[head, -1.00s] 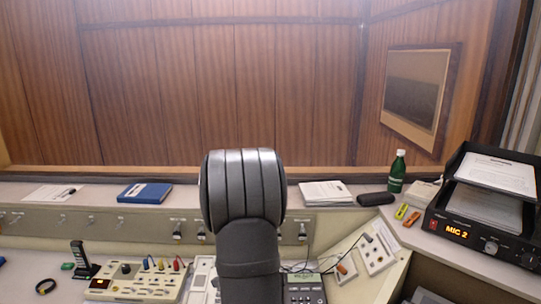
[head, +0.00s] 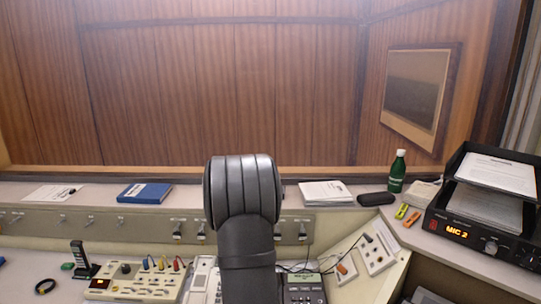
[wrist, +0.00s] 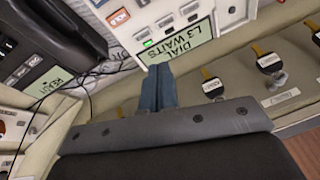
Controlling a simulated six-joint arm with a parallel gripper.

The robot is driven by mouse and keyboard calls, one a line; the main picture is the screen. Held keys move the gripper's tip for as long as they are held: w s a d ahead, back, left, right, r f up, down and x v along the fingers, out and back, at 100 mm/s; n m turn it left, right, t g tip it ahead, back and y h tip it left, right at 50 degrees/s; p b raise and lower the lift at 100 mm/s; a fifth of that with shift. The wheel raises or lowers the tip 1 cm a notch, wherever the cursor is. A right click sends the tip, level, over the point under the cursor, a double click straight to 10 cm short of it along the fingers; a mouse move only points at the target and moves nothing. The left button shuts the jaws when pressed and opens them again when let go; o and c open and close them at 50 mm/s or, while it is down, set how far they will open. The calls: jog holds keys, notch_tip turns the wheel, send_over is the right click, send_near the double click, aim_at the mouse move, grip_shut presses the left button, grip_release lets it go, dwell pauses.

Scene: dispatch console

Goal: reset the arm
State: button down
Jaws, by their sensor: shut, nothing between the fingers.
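My gripper (wrist: 158,88) shows in the wrist view as two blue-grey fingers pressed together, with nothing between them. It points at the lower edge of a grey-green display (wrist: 180,40) with text on it; I cannot tell whether it touches anything. In the head view my dark arm stands upright in the middle and hides the gripper and part of the console behind it.
A panel with several key-like switches (wrist: 268,63) lies right of the fingers. A dark handset (wrist: 55,30) and thin cables are at left.

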notch_tip(320, 180, up, 8)
jog(key=n+g, duration=0.2)
jog(key=shift+s+d+r+g+h, duration=0.2)
jog(key=shift+d+g+h, duration=0.1)
jog(key=shift+h, duration=0.1)
dwell(0.5)
